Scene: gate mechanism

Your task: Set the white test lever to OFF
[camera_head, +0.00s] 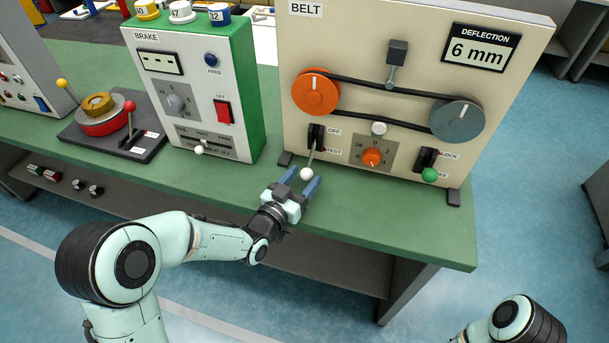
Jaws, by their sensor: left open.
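The white test lever (306,173) has a white ball knob and comes out of a black slot on the lower left of the beige BELT panel (380,105). The OFF label (334,131) is at the top of the slot and the TEST label (333,150) at the bottom. The lever points down and outward, at the TEST side. My left gripper (303,185) is open, with its blue fingers on either side of the white knob. I cannot tell whether they touch it. Of my right arm (512,320) only a part shows at the lower right; its gripper is out of view.
Right of the lever are an orange knob (372,157) and a green-knobbed LOCK lever (429,174). The BRAKE box (195,95) with a white slider knob stands to the left. The green bench (370,212) is bare in front of the panel.

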